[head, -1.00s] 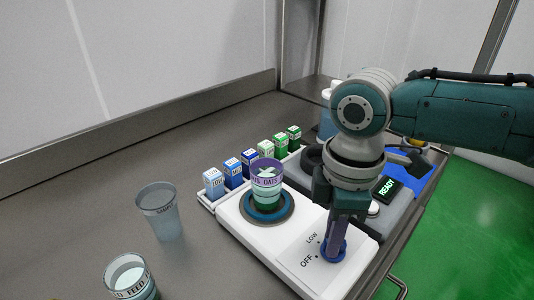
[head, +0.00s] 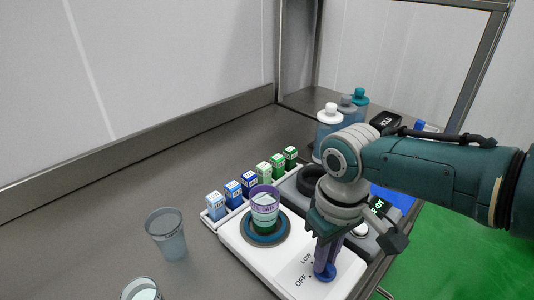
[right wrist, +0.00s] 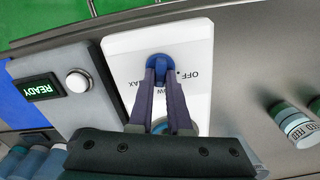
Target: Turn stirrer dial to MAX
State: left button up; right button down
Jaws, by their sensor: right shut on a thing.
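The blue stirrer dial (head: 326,273) sits at the front right corner of the white stirrer (head: 262,262). My right gripper (head: 324,266) comes down from above and is shut on the dial. In the right wrist view the dial (right wrist: 160,66) shows between the tips of my gripper (right wrist: 160,74). OFF and LOW are printed beside it in the head view. In the right wrist view OFF is readable, and the fingers partly cover the LOW and MAX lettering. I cannot tell which mark the dial points to. My left gripper is not in view.
A banded cup (head: 265,208) with green at its base stands on the stirrer's round plate (head: 287,229). An empty clear cup (head: 166,235) and another cup (head: 141,289) stand to the left. Small cartons (head: 233,194) line the back edge. A grey unit with a READY display (right wrist: 41,88) adjoins the stirrer.

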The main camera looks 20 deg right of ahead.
jog(key=m+p, duration=0.1)
jog(key=m, duration=0.3)
jog(key=shift+r+m, duration=0.15)
jog(key=shift+m, duration=0.15)
jog(key=m+p, duration=0.1)
jog(key=m, duration=0.3)
jog(key=shift+d, duration=0.15)
jog(key=shift+m, duration=0.3)
jog(key=c, duration=0.9)
grip_release()
jog(key=shift+o, duration=0.2)
notch_tip(320, 180, up, 10)
jog(key=p, duration=0.6)
